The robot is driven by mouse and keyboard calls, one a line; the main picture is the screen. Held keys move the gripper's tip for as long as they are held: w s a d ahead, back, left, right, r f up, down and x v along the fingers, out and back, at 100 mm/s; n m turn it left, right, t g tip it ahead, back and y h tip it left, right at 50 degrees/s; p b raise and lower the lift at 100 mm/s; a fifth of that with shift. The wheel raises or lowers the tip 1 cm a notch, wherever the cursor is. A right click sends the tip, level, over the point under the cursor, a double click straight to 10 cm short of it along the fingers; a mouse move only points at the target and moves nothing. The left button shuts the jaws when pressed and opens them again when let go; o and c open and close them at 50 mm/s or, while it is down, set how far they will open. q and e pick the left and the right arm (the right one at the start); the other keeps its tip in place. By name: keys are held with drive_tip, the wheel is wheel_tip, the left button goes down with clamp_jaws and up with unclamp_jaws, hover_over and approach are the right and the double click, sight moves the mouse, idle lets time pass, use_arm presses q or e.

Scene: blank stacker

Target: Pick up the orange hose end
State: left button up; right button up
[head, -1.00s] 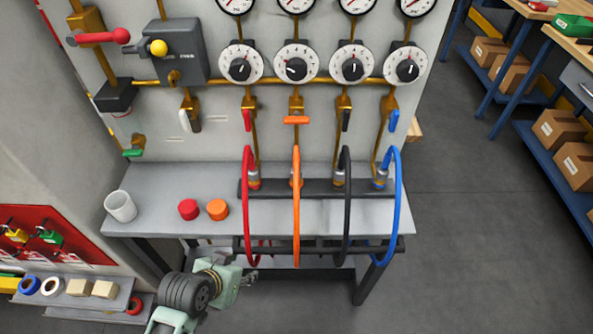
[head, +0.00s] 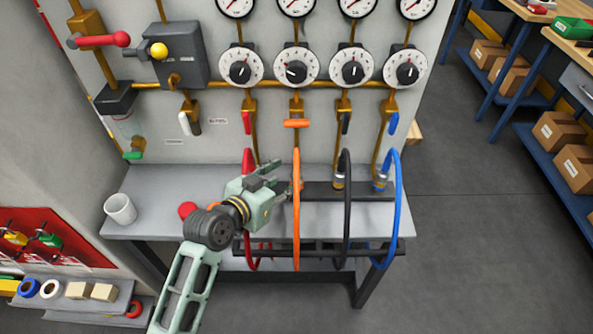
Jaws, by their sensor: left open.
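The orange hose (head: 297,235) hangs in an arc from above the grey shelf to below its front edge, between the red hose (head: 248,160) and the black hose (head: 345,215). My left gripper (head: 282,180) is open, just left of the orange hose's upper part, with its fingers pointing right toward it. Whether it touches the hose I cannot tell. My right gripper is not in view.
The blue hose (head: 397,215) hangs at the right end of the shelf (head: 150,200). A white cup (head: 120,208) and a red cap (head: 187,209) stand on the left. An orange valve handle (head: 296,123) and dials are on the panel above. Open floor lies to the right.

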sight(294, 172)
use_arm(q)
drive_tip(key=shift+p+x, duration=0.4)
drive_tip(key=shift+x, duration=1.85)
drive_tip(key=shift+r, duration=0.1)
drive_tip(key=shift+c, duration=0.4)
clamp_jaws()
